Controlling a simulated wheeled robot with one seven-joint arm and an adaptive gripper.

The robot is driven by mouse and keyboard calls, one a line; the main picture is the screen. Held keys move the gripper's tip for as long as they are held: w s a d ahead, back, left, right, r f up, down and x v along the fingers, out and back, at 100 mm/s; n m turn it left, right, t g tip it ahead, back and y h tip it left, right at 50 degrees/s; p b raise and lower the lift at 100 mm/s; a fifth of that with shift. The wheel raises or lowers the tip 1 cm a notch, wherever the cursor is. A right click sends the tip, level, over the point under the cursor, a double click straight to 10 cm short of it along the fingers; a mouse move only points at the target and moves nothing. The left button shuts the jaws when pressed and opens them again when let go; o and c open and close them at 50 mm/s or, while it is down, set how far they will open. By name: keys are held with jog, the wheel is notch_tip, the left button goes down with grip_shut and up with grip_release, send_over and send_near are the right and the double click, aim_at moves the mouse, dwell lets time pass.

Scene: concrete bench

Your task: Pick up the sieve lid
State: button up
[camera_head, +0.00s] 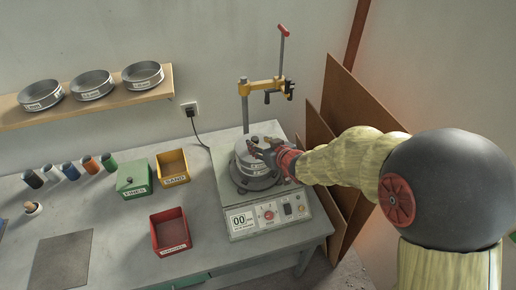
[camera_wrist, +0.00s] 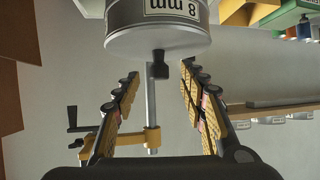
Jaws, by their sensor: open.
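The sieve stack (camera_head: 248,165) stands on the shaker machine at the right end of the bench. In the wrist view, which looks upside down, the stack shows a label with an 8 (camera_wrist: 171,7). The sieve lid's black knob (camera_wrist: 159,68) sticks out from the lid at the top of the stack. My gripper (camera_head: 262,149) is at the top of the stack from the right and hides part of the lid. In the wrist view my gripper (camera_wrist: 159,72) is open, with one finger on each side of the knob. I see gaps between the knob and both fingers.
The shaker's clamp post with a yellow arm (camera_head: 265,86) rises behind the stack. Its control panel (camera_head: 270,214) is in front. Green (camera_head: 134,181), yellow (camera_head: 173,166) and red (camera_head: 170,232) boxes stand to the left. Brown boards (camera_head: 345,112) lean on the wall at the right.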

aim_at(256, 140)
jog(key=x, duration=0.4)
jog(key=shift+w+a+b, duration=0.15)
jog(key=shift+w+b, duration=0.15)
jog(key=shift+w, duration=0.1)
jog(key=shift+c, duration=0.2)
grip_shut()
jog(key=shift+r, duration=0.1)
